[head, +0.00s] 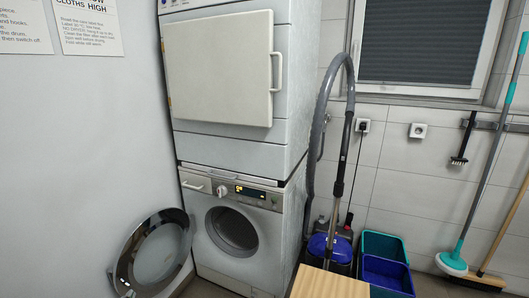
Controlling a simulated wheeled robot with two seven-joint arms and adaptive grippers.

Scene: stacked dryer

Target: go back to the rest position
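Neither of my grippers is in the head view, and no part of my arms shows. A white dryer (231,141) is stacked on a front-loading washing machine (222,265). The dryer's square white door (215,75) covers its front, with a handle (276,73) at its right edge. I cannot tell if this door is fully latched. The washer's round door (157,254) stands wide open to the left, and its dark drum opening (232,230) is uncovered. The drum's inside is too dark to see well. The washer's display (250,192) is lit.
A blue vacuum cleaner (330,247) with a tall grey hose stands right of the washer. Beside it are a teal crate (384,244) and a blue crate (388,275). A light wooden surface (328,284) is at the bottom. A mop (452,263) and broom lean on the right wall.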

